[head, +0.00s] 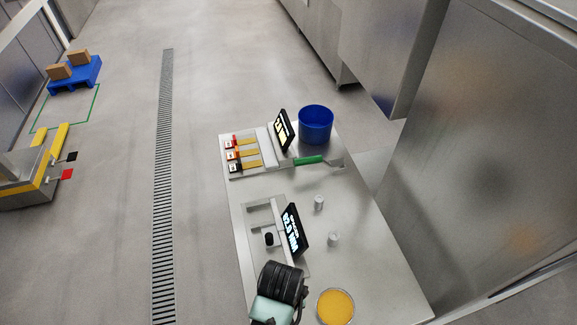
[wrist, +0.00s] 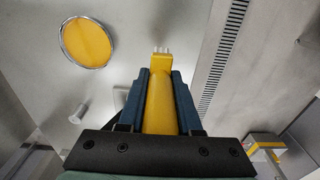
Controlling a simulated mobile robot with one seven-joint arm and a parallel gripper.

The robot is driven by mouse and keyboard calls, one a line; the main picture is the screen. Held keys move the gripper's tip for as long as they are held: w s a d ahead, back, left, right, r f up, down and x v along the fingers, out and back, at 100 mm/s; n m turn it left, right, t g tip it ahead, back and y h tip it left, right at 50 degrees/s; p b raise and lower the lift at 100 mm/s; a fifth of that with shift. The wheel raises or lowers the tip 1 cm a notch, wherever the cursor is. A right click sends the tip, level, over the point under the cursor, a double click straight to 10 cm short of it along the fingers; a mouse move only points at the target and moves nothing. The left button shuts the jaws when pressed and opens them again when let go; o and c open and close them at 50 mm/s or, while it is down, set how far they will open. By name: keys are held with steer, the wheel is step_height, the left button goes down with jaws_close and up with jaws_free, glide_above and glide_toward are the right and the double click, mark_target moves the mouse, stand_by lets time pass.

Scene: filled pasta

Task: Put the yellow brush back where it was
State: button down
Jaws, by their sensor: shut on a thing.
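In the wrist view my gripper (wrist: 160,78) is shut on the yellow brush (wrist: 160,105). Its two dark blue fingers press on either side of the brush's yellow body. The brush points away from the gripper, and short pale bristle tufts show at its far end. In the head view my dark wrist (head: 282,284) is over the near left part of the steel table (head: 365,235); the fingers and the brush are hidden there. The place the brush came from is not marked in either view.
A round dish with yellow contents (head: 336,307) sits near the table's front, close to my wrist. A black display (head: 293,230) and small metal posts (head: 319,202) stand mid-table. Farther back are a green-handled tool (head: 308,160), a blue bucket (head: 315,124) and a rack (head: 240,156).

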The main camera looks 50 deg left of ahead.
steer(key=shift+s+f, duration=0.2)
steer(key=shift+f, duration=0.35)
steer(key=shift+s+f, duration=0.15)
steer(key=shift+f, duration=0.4)
steer(key=shift+w+f, duration=0.15)
steer(key=shift+f, duration=2.15)
steer(key=shift+f, duration=0.1)
steer(key=c, duration=0.6)
jaws_free()
steer(key=r, duration=1.2)
steer(key=shift+d+r, duration=0.1)
steer(key=shift+d, duration=0.15)
